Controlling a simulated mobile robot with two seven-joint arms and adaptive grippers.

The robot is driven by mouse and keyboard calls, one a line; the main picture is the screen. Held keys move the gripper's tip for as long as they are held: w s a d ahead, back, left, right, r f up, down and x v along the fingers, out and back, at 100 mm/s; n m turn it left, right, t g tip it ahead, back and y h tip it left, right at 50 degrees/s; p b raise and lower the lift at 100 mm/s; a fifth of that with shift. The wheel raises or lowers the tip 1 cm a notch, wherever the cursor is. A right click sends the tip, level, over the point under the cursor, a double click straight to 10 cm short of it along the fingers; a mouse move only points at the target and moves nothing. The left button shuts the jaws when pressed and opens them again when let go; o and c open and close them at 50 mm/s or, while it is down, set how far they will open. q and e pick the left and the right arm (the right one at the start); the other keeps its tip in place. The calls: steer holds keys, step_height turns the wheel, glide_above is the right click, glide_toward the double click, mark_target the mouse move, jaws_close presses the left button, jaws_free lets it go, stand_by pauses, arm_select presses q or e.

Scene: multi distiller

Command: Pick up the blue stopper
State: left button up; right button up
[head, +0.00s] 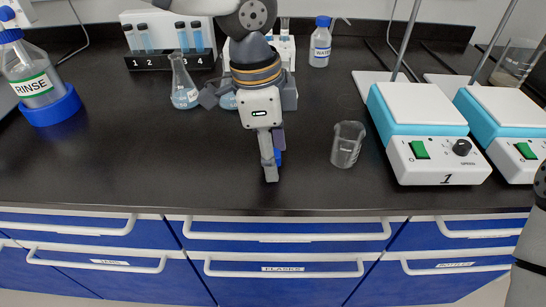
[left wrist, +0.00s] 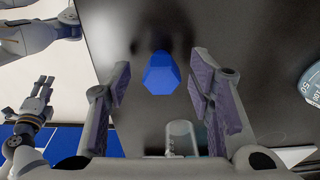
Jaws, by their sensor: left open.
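The blue stopper (left wrist: 161,76) is a faceted blue piece on the black bench top. In the left wrist view it sits between the two spread fingers of my left gripper (left wrist: 160,88), with a gap on each side. In the head view my left gripper (head: 274,162) points down over the bench near its front edge. My left gripper is open and holds nothing. What looks like my right gripper (left wrist: 38,101) shows small at the left of the left wrist view; its jaws are unclear.
An empty beaker (head: 347,144) stands right of my left gripper. Hot plates (head: 425,135) stand further right. Flasks (head: 183,88), a test tube rack (head: 170,62) and a bottle (head: 320,45) are behind. A rinse bottle (head: 32,75) is at the left. The front left bench is clear.

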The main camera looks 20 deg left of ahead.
arm_select(q)
steer(key=shift+w+f, duration=0.1)
steer(key=shift+f, duration=0.3)
steer(key=c, duration=0.8)
steer(key=shift+r, duration=0.15)
